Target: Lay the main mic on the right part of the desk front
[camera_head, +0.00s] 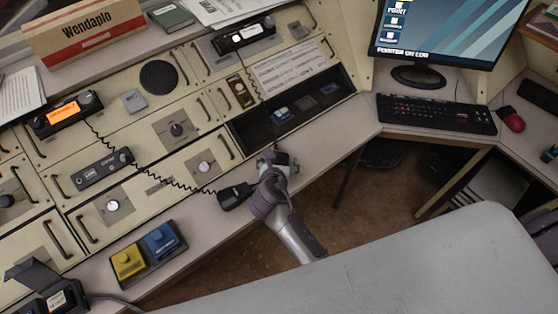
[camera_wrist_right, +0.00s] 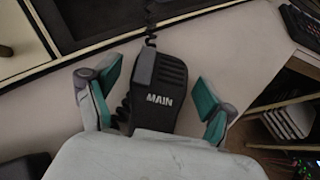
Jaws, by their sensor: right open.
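The main mic (camera_wrist_right: 158,95) is a black hand mic with MAIN in white letters. In the right wrist view it lies on the pale desk front (camera_wrist_right: 235,55), its coiled cord running up toward the dark recess. My right gripper (camera_wrist_right: 155,92) is open, with one teal-padded finger on each side of the mic and gaps visible. In the head view my right gripper (camera_head: 275,160) is over the desk front below the recess and hides most of that mic. My left gripper is not in view.
A second black mic (camera_head: 236,196) lies on the desk front just left of my right gripper. Farther left stands a box with yellow and blue buttons (camera_head: 148,254). The desk front right of the gripper (camera_head: 335,130) is clear up to the keyboard (camera_head: 436,114).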

